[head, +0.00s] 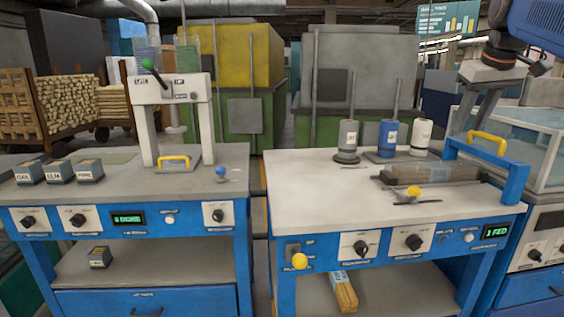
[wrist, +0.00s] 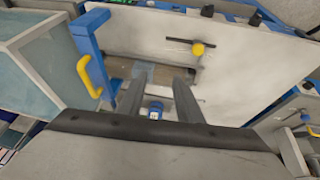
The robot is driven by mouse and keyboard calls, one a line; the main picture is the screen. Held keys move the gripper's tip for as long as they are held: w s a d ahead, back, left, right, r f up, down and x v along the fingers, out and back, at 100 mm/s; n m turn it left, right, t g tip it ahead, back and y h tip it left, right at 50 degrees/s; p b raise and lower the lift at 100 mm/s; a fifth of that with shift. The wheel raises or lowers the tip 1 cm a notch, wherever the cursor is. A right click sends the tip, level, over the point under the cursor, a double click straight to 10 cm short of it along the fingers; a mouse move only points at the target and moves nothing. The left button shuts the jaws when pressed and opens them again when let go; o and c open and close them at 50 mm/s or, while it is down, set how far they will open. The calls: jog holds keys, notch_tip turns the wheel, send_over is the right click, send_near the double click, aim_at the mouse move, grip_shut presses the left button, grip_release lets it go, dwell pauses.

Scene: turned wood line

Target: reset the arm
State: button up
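My gripper (head: 464,126) hangs at the upper right of the head view, fingers pointing down, near the blue frame at the right end of the white-topped bench. In the wrist view, my gripper's two grey fingers (wrist: 161,74) stand apart with a clear gap. Nothing is seen held between them; the bench and a blue canister (wrist: 156,110) show through the gap from behind. The finger tips appear above the bench, but I cannot tell their exact height.
The blue frame has a yellow handle (head: 487,141), also seen in the wrist view (wrist: 91,76). Canisters (head: 387,138) stand at the bench's back. A wooden block (head: 445,173) lies near the frame; a yellow knob (head: 413,191) is in front. The bench's left front (head: 320,195) is clear.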

jog(key=s+a+f, duration=0.5)
jog(key=s+f, duration=0.3)
jog(key=f, duration=0.3)
jog(key=s+a+f, duration=0.6)
jog(key=s+f, duration=0.3)
jog(key=f, duration=0.3)
jog(key=s+a+f+y, duration=0.1)
jog(key=s+a+f, duration=0.4)
jog(key=s+f, duration=0.4)
notch_tip(320, 180, down, 3)
jog(key=shift+a+r+m, duration=0.1)
jog(key=shift+a+m, duration=0.15)
jog(key=shift+m, duration=0.15)
